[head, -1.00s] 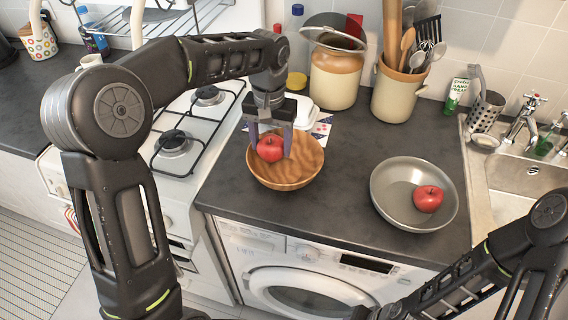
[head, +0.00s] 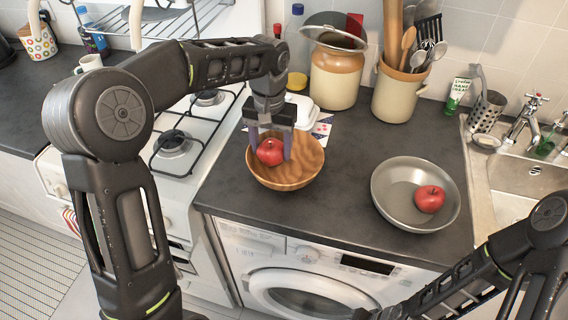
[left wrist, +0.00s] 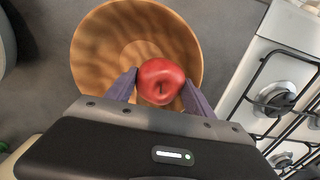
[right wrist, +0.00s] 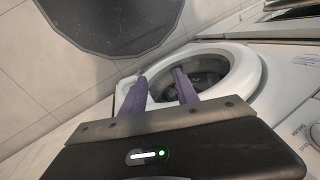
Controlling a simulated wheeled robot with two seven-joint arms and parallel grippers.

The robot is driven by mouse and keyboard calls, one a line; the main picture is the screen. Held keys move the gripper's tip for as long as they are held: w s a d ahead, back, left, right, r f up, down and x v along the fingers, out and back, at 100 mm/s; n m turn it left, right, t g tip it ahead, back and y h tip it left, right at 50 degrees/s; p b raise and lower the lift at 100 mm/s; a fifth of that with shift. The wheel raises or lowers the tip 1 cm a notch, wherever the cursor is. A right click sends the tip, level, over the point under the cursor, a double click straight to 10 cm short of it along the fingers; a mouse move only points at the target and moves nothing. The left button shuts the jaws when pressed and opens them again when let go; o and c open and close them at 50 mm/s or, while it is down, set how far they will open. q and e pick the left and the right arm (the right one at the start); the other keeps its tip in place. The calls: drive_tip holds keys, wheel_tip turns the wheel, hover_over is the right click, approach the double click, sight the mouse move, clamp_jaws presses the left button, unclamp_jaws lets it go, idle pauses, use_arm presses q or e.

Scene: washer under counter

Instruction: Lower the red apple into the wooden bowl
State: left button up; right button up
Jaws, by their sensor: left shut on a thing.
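A red apple (head: 270,152) is between the fingers of my left gripper (head: 270,157), which is shut on it. The wooden bowl (head: 300,177) stands on the dark counter. The apple is at the bowl's opening, over its left part in the head view; whether it touches the bowl's inside I cannot tell. In the left wrist view the apple (left wrist: 160,82) shows in front of the bowl (left wrist: 95,45), between the purple fingers. My right gripper (right wrist: 163,88) is open and empty in the right wrist view, in front of the washer door. Its fingers are outside the head view.
A metal pan (head: 390,195) with another red apple (head: 430,199) stands to the right of the bowl. A gas hob (head: 190,150) is on the left. Jars (head: 335,75) and a utensil crock (head: 398,95) stand behind. Dark counter between bowl and pan is clear.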

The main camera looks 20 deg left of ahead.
use_arm(q)
drive_tip(key=o, duration=1.6)
wheel_tip(320, 180, up, 8)
drive_tip(key=shift+f, duration=0.1)
